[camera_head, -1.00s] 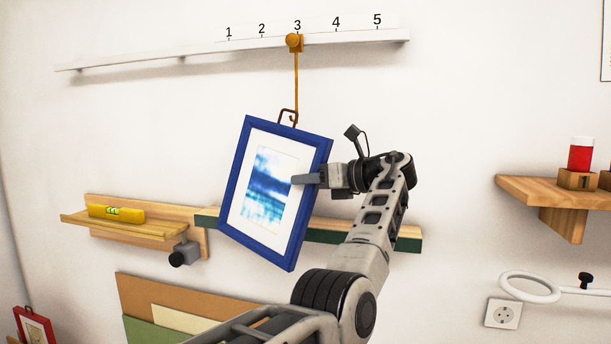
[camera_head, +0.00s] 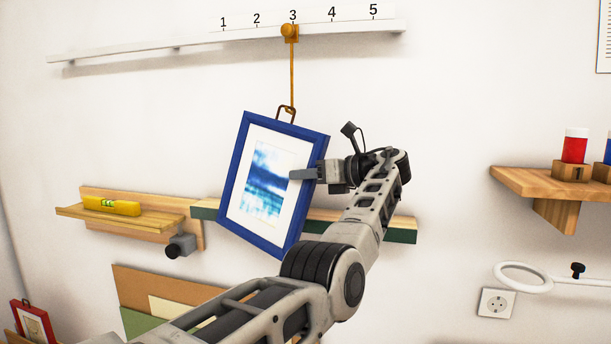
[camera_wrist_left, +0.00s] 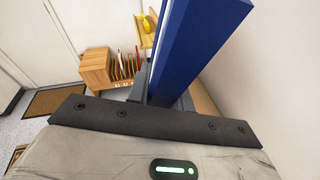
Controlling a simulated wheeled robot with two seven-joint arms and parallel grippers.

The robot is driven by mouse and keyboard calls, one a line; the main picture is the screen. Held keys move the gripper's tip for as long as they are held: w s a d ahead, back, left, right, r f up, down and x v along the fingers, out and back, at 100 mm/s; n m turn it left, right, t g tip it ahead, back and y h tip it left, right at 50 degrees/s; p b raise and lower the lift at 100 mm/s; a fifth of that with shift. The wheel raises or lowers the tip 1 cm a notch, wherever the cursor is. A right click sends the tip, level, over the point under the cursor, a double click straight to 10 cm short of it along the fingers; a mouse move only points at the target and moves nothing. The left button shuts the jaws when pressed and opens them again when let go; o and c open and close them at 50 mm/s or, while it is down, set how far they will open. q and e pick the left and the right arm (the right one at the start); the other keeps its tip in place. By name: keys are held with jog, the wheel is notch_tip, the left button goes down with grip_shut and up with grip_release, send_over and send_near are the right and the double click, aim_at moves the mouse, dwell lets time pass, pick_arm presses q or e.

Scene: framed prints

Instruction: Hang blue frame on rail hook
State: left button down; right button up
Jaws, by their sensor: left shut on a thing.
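The blue frame (camera_head: 234,185) holds a blue and white abstract print and hangs tilted in front of the wall. My left gripper (camera_head: 305,174) is shut on its right edge. The frame's edge also shows close up in the left wrist view (camera_wrist_left: 195,45). A brown hanger loop (camera_head: 286,112) stands on the frame's top. An orange hook line (camera_head: 292,75) drops from the orange slider (camera_head: 290,32) under number 3 on the white rail (camera_head: 180,54). The line's lower end meets the loop in the picture; I cannot tell whether it is hooked. My right gripper is not in view.
A wooden ledge with a yellow level (camera_head: 111,206) is at left. A green-fronted shelf (camera_head: 400,232) runs behind the frame. A wooden shelf (camera_head: 545,184) with red bottle (camera_head: 574,146) is at right. A red frame (camera_head: 33,320) stands lower left.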

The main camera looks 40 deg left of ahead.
pick_arm(q)
jog(key=shift+r, duration=0.15)
jog(key=c, duration=1.2)
grip_release()
jog(key=shift+o, duration=0.2)
jog(key=shift+f, duration=0.2)
jog(key=v, duration=0.7)
jog(key=shift+d+r, duration=0.2)
jog(key=shift+d, duration=0.15)
jog(key=shift+r, duration=0.1)
